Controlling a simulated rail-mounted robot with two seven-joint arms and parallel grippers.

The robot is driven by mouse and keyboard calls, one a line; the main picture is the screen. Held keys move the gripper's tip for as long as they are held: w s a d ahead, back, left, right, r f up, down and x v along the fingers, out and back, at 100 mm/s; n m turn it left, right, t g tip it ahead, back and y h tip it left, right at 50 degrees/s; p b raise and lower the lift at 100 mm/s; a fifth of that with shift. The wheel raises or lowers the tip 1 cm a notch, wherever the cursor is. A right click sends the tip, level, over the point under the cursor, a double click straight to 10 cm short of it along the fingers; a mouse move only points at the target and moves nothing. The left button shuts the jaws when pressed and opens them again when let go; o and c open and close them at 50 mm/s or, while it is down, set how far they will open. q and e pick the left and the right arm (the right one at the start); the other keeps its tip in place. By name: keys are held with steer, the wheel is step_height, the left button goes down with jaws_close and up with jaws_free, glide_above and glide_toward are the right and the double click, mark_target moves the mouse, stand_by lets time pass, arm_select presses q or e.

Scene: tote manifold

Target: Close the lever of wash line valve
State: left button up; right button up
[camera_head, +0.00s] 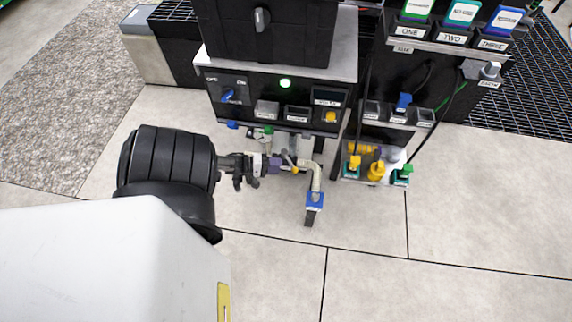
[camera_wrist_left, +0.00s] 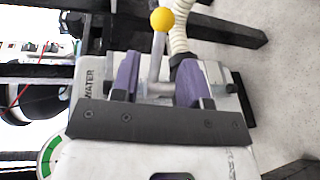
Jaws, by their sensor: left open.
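The valve lever (camera_wrist_left: 157,52) shows in the left wrist view as a grey metal rod with a yellow ball knob (camera_wrist_left: 162,19). It rises from a light grey valve body marked "WATER" (camera_wrist_left: 88,84). My left gripper (camera_wrist_left: 157,82) is open, with one purple-padded finger on each side of the rod's lower part. I cannot tell whether either pad touches it. In the head view my left gripper (camera_head: 268,164) is at the low front of the black manifold, and the knob (camera_head: 295,170) shows small just right of it. My right gripper is not in view.
A pale ribbed hose (camera_head: 317,175) with a blue end piece hangs right of the gripper. The control panel (camera_head: 270,98) with a lit green lamp is above. A rack (camera_head: 376,170) with yellow and green fittings stands to the right. The tiled floor in front is clear.

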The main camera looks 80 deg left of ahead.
arm_select(q)
steer(key=s+r+p, duration=0.1)
steer(key=s, duration=0.7)
steer(key=shift+s+a+r, duration=0.15)
steer(key=shift+s+r, duration=0.05)
steer(key=shift+r, duration=0.05)
